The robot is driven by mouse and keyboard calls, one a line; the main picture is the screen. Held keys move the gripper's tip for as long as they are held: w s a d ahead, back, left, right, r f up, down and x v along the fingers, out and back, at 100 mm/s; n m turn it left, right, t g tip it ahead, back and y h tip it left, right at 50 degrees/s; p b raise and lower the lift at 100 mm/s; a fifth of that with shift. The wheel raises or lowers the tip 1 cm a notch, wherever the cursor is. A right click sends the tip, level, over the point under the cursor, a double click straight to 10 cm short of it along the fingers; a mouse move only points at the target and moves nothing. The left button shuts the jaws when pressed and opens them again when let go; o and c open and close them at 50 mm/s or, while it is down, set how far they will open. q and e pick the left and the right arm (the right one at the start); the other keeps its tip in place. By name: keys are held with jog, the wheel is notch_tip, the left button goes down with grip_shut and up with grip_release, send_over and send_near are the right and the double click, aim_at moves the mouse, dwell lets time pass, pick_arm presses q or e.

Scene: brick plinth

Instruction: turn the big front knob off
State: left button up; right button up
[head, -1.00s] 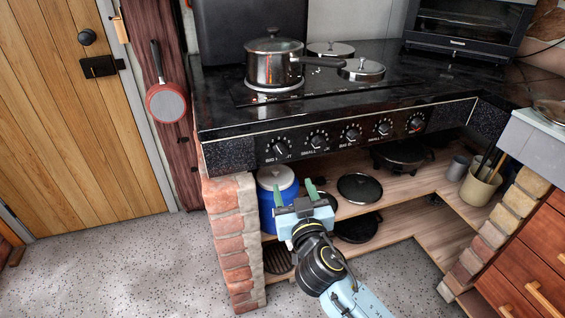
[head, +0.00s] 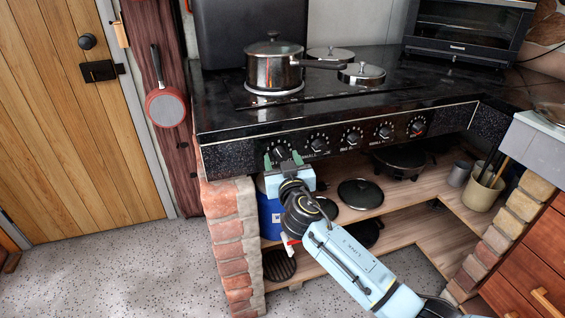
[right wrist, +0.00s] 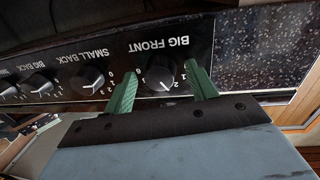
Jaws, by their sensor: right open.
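The big front knob (head: 279,153) is the leftmost black dial on the stove's front panel. In the right wrist view the knob (right wrist: 160,76) sits under the upside-down label "BIG FRONT", with its pale mark off the vertical. My right gripper (head: 283,158) is open at the panel. In the right wrist view its two green fingertips (right wrist: 161,80) stand one on each side of the knob, with a gap visible on both sides. I cannot tell how deep the fingers reach over it. My left gripper is out of view.
The small back knob (head: 318,144) and several more knobs run along the panel to the right. A steel pot (head: 272,68) stands on the hob above. A blue container (head: 268,214) is on the shelf below, beside the brick pillar (head: 232,230).

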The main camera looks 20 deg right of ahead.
jog(key=c, duration=1)
